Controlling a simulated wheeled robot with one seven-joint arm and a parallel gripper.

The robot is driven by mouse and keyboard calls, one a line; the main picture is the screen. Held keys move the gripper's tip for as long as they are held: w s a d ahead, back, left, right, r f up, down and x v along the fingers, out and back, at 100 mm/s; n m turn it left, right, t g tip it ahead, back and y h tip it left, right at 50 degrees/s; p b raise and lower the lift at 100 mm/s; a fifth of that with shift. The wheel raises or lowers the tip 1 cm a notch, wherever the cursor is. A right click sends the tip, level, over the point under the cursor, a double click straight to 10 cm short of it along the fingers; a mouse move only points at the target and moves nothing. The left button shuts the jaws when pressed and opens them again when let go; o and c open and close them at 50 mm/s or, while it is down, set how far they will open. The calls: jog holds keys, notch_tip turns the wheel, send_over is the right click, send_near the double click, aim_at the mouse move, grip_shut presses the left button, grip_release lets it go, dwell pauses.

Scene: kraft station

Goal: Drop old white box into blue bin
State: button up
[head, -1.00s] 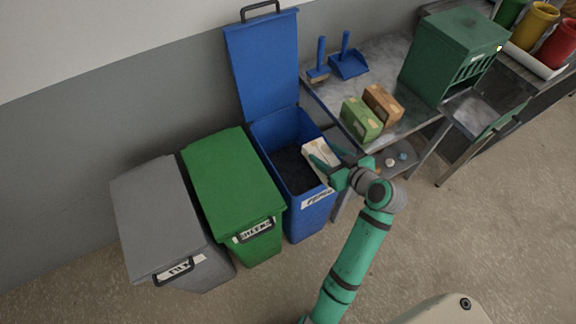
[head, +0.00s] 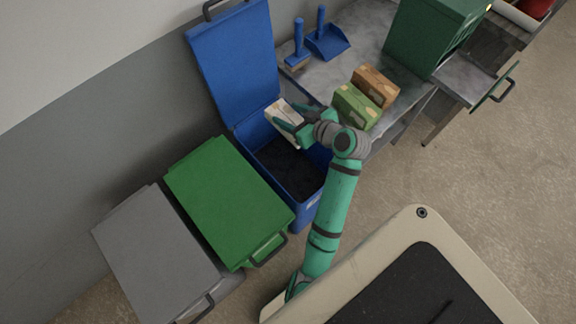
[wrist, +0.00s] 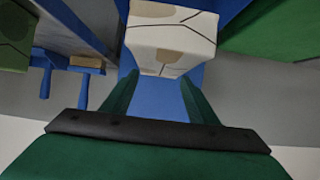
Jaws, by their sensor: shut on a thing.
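The old white box (head: 284,117), with tan patches and dark lines, is held in my gripper (head: 294,122). In the head view it is at the back right part of the blue bin's opening. The blue bin (head: 318,205) stands with its lid (head: 235,62) raised, and its dark inside shows. In the wrist view the white box (wrist: 172,38) sits between the green fingers of my gripper (wrist: 160,85), with blue surface behind it. I cannot tell how high the box is above the bin's rim.
A closed green bin (head: 228,200) and a closed grey bin (head: 155,255) stand left of the blue bin. The metal table (head: 345,75) at right holds a green box (head: 355,108), a brown box (head: 375,86), a blue brush (head: 298,48), a dustpan (head: 327,40) and a green cabinet (head: 430,40).

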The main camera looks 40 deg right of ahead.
jog(key=shift+f, duration=2.4)
jog(key=o, duration=1.2)
jog(key=shift+o, duration=0.2)
jog(key=shift+s, duration=0.1)
jog(key=v, duration=1)
jog(key=shift+s+r, duration=0.2)
jog(key=shift+s, duration=0.15)
